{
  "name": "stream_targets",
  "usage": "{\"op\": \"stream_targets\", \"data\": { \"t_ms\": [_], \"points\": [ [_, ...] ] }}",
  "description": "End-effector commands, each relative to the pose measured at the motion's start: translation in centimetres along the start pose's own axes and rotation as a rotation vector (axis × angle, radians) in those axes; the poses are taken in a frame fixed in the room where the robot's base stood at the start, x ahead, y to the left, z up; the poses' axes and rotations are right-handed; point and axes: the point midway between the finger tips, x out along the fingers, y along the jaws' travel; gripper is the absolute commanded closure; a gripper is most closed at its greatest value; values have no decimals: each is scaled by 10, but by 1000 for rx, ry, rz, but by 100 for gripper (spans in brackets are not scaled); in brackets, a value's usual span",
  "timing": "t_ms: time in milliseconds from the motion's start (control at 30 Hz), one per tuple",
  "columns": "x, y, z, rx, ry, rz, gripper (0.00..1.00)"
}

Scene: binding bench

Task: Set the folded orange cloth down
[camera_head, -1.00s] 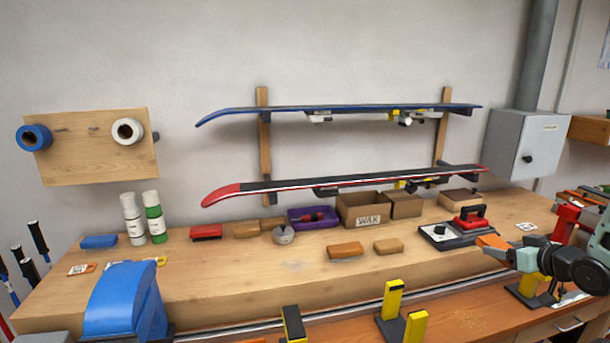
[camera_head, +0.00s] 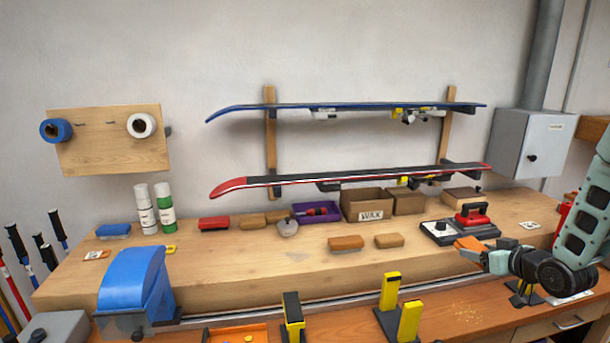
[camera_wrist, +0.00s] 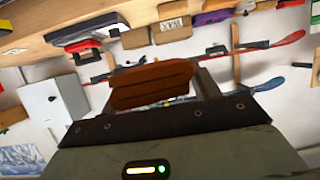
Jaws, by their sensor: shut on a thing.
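The folded orange cloth (camera_head: 468,243) is held at the tip of my gripper (camera_head: 482,254), over the right part of the wooden bench (camera_head: 270,275), just in front of the red iron's dark base. In the wrist view the cloth (camera_wrist: 152,85) shows as a brownish-orange folded pad across the jaws. My gripper (camera_wrist: 155,98) is shut on it. The head view does not clearly show how far the cloth is above the bench top.
The red iron (camera_head: 472,214) stands behind the cloth. Two tan blocks (camera_head: 346,244) (camera_head: 389,241) lie to the left. A wax box (camera_head: 370,212) and purple tray (camera_head: 316,220) stand behind them. Yellow-black vise posts (camera_head: 390,291) rise in front. Bench between the blocks and blue vise (camera_head: 132,280) is clear.

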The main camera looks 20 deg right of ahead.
Motion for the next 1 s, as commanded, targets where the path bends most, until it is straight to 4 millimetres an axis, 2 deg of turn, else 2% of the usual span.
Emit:
{"op": "stream_targets", "data": {
  "t_ms": [167, 400, 600, 700, 833, 1000],
  "points": [
    [36, -51, 8, -8, -3, -26, 64],
    [80, -149, 38, -17, -6, -48, 64],
    [95, -229, 76, -24, -6, -60, 64],
    [94, -259, 93, -27, -6, -66, 64],
    [91, -282, 107, -30, -3, -70, 64],
    [86, -292, 125, -30, -2, -71, 64]
  ]
}}
